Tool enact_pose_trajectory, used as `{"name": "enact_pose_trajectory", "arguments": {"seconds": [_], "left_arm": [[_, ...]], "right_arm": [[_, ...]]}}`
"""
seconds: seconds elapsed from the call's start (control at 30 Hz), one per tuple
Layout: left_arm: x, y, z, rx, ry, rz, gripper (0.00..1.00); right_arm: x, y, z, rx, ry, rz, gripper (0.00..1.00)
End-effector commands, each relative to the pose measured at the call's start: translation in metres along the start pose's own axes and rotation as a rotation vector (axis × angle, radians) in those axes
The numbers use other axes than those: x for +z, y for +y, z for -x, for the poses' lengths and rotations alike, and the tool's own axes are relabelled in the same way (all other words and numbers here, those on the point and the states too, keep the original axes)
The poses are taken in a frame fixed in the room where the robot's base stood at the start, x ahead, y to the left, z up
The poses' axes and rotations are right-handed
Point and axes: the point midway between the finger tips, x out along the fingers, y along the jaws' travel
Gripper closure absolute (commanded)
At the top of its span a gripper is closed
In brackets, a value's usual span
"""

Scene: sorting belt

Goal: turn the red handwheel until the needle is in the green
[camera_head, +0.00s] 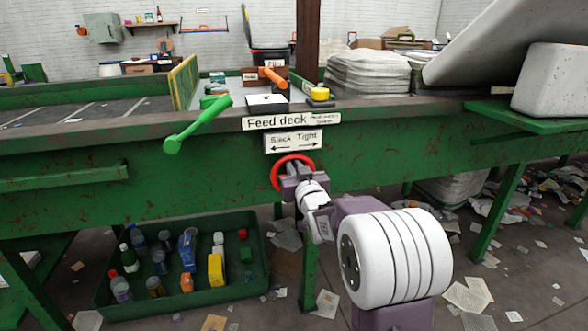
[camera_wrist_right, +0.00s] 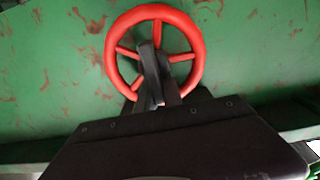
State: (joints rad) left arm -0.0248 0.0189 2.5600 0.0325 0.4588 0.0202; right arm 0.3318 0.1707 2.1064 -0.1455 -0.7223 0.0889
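The red handwheel (camera_head: 278,160) is on the front of the green belt frame, below a sign (camera_head: 293,141) reading "Slack" and "Tight" with arrows. My right gripper (camera_head: 296,172) is at the wheel. In the right wrist view, the red handwheel (camera_wrist_right: 197,48) shows its rim and several spokes. The dark fingers of the right gripper (camera_wrist_right: 158,75) lie close together over its lower part and reach up to the hub. They hide the lower rim, and I cannot tell whether they clamp anything. I make out no needle or green zone. My left gripper is not in view.
A green lever (camera_head: 198,124) sticks out from the deck edge, left of the "Feed deck" sign (camera_head: 291,121). A yellow-topped black knob (camera_head: 320,94) sits on the deck. A green crate (camera_head: 180,306) of bottles and boxes stands on the floor below. Paper scraps litter the floor.

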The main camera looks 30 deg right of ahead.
Motion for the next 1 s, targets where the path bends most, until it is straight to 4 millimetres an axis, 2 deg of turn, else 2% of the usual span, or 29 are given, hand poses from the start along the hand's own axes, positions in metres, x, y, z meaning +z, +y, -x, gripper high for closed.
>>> {"name": "enact_pose_trajectory", "arguments": {"seconds": [0.03, 0.1, 0.3, 0.4, 0.7, 0.73, 0.8, 1.0], "left_arm": [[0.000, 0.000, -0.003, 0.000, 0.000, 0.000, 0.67], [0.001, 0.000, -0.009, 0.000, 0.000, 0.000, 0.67], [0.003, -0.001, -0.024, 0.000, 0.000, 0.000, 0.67], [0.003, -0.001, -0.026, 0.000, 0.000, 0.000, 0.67], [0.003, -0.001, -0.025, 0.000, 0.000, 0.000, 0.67], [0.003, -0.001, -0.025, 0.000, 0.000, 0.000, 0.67], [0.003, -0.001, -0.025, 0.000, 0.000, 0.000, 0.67], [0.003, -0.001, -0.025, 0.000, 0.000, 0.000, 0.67]], "right_arm": [[0.009, -0.001, 0.001, -0.001, -0.019, 0.016, 1.00], [0.012, -0.003, 0.001, -0.001, -0.020, 0.081, 1.00], [0.015, -0.009, 0.001, -0.005, -0.022, 0.341, 1.00], [0.015, -0.010, 0.001, -0.005, -0.025, 0.412, 1.00], [0.014, -0.010, 0.001, -0.004, -0.027, 0.433, 1.00], [0.014, -0.010, 0.001, -0.004, -0.027, 0.433, 0.86], [0.014, -0.010, 0.001, -0.004, -0.026, 0.432, 0.67], [0.011, -0.010, 0.001, -0.003, -0.020, 0.432, 0.67]]}}
